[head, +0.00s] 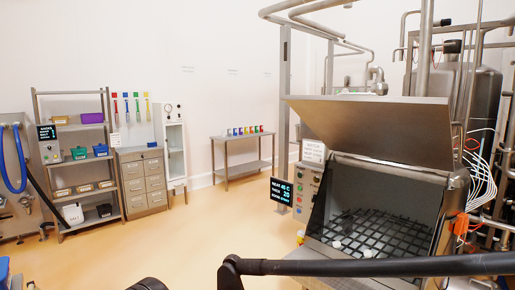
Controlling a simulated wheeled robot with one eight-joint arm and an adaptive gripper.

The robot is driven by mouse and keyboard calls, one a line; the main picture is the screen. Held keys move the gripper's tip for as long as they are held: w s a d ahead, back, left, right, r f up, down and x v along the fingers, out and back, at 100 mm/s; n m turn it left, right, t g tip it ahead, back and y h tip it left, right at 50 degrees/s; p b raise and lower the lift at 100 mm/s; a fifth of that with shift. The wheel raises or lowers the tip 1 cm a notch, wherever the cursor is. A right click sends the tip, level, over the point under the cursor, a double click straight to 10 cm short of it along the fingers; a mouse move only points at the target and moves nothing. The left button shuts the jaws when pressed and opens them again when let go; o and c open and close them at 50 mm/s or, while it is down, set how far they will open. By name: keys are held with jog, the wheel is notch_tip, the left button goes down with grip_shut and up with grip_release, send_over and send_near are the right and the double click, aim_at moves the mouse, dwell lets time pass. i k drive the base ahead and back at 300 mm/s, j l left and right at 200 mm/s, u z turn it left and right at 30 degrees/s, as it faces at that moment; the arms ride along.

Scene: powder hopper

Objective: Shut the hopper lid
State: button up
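The hopper (323,205) stands at the right in the head view, a grey steel box with a wide open front. Its steel lid (380,128) is raised and tilted above the opening, so the hopper is open. A dark grid (385,236) lies inside, with a few small pale lumps on it. My gripper is not recognisable in this view, so its fingers cannot be seen.
A black bar (370,267) crosses low in front of the hopper. A control panel with a lit display (282,191) is on the hopper's left. Pipes and tanks crowd the right. Shelves (116,170), drawers (145,183) and a side table (240,139) line the back. Open floor lies left of centre.

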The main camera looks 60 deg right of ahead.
aim_at(417, 131)
jog(key=k+l+z, duration=0.1)
jog(key=z, duration=0.3)
jog(key=l+z, duration=0.2)
jog(key=z, duration=0.15)
jog(key=k+l+z, duration=0.1)
jog(key=l+z, duration=0.15)
jog(key=z, duration=0.15)
